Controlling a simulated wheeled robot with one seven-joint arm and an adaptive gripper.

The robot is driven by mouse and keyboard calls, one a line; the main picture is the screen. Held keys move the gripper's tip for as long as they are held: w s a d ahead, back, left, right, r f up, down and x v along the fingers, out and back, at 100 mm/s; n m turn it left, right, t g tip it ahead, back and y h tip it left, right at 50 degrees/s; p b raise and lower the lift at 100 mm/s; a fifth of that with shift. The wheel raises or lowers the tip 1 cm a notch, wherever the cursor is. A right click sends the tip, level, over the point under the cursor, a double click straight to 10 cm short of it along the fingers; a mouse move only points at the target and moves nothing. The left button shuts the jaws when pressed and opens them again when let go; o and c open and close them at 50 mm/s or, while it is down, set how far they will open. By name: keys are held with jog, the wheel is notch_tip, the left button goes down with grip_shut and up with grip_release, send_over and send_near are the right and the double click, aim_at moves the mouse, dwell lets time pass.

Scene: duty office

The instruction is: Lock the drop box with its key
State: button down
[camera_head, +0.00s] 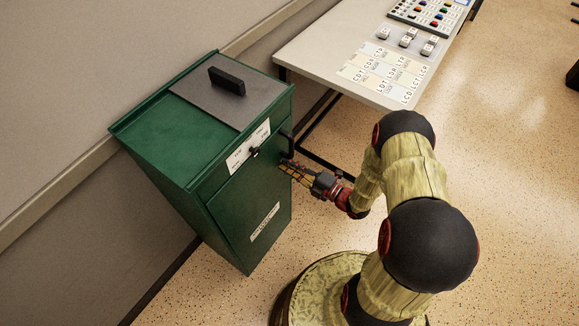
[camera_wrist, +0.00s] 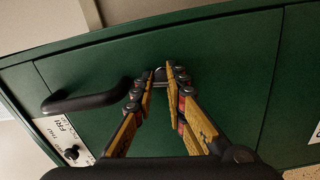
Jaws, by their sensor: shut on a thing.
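The green drop box (camera_head: 230,215) stands against the wall; its green front fills most of the wrist view (camera_wrist: 235,60). My gripper (camera_head: 284,166) is at the right part of the box front, just below the black door handle (camera_head: 287,143). In the wrist view its fingers (camera_wrist: 160,78) are closed in on a small silvery piece (camera_wrist: 160,73), apparently the key, at the door face. The fingertips cover most of it, so I cannot tell how far it is in the lock or how it is turned.
A black knob (camera_head: 254,152) sits on the white label (camera_head: 240,158) of the box front. A black handle (camera_head: 227,80) stands on the lid. A table (camera_head: 318,57) with cards and small blocks is at the back right.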

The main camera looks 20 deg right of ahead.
jog(key=shift+s+a+f+n+b, duration=0.25)
jog(key=shift+s+f+n+b, duration=0.15)
jog(key=shift+f+n, duration=0.3)
jog(key=shift+r, duration=0.1)
jog(key=c, duration=2)
grip_release()
jog(key=shift+w, duration=0.1)
jog(key=o, duration=0.4)
jog(key=shift+w+d+r+n, duration=0.2)
jog(key=shift+r+n, duration=0.1)
jog(key=v, duration=1.2)
jog(key=shift+r, duration=0.1)
